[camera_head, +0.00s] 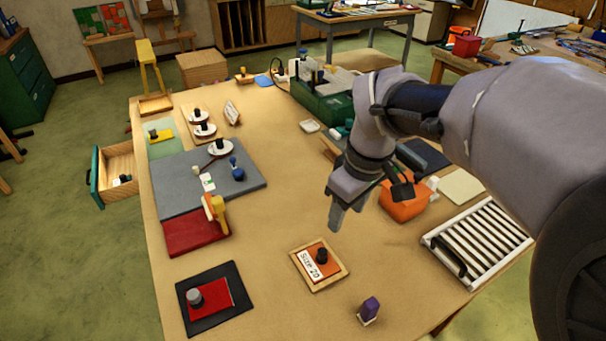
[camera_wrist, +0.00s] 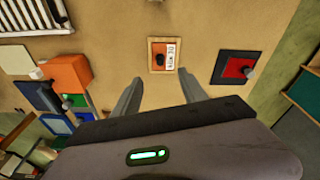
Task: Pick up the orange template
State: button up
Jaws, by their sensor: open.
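The orange template (camera_head: 326,269) lies in a shallow wooden tray (camera_head: 341,276) near the table's front middle. It has a black knob (camera_head: 321,256) on top and a white label strip along its left side. In the wrist view the orange template (camera_wrist: 158,48) shows in its tray beyond the fingertips. My gripper (camera_head: 346,214) is open and empty, held above the table, up and to the right of the tray in the head view. In the wrist view both fingers of my gripper (camera_wrist: 160,90) are spread apart, with bare table between them.
A red piece with a grey knob sits on a black mat (camera_head: 238,316) to the left. A purple block (camera_head: 369,309) stands to the right. Bare table surrounds the tray.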

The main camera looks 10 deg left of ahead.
jog(key=w+a+f+n+g+h+p, duration=0.1)
jog(key=w+a+f+n, duration=0.4)
jog(key=w+f+n, duration=0.1)
jog(key=b, duration=0.5)
send_over(322, 251)
jog(key=f, duration=1.1)
jog(key=shift+w+a+f, duration=0.15)
jog(key=shift+a+f, duration=0.05)
jog(key=shift+f, duration=0.1)
jog(key=f+b, duration=0.1)
jog(key=f, duration=0.1)
jog(key=f+b, duration=0.1)
jog(key=f, duration=0.2)
jog(key=shift+d+f+b, duration=0.2)
jog(key=shift+f+b, duration=0.1)
jog(key=shift+b, duration=0.1)
jog(key=shift+r, duration=0.15)
jog(key=shift+c, duration=0.2)
grip_shut()
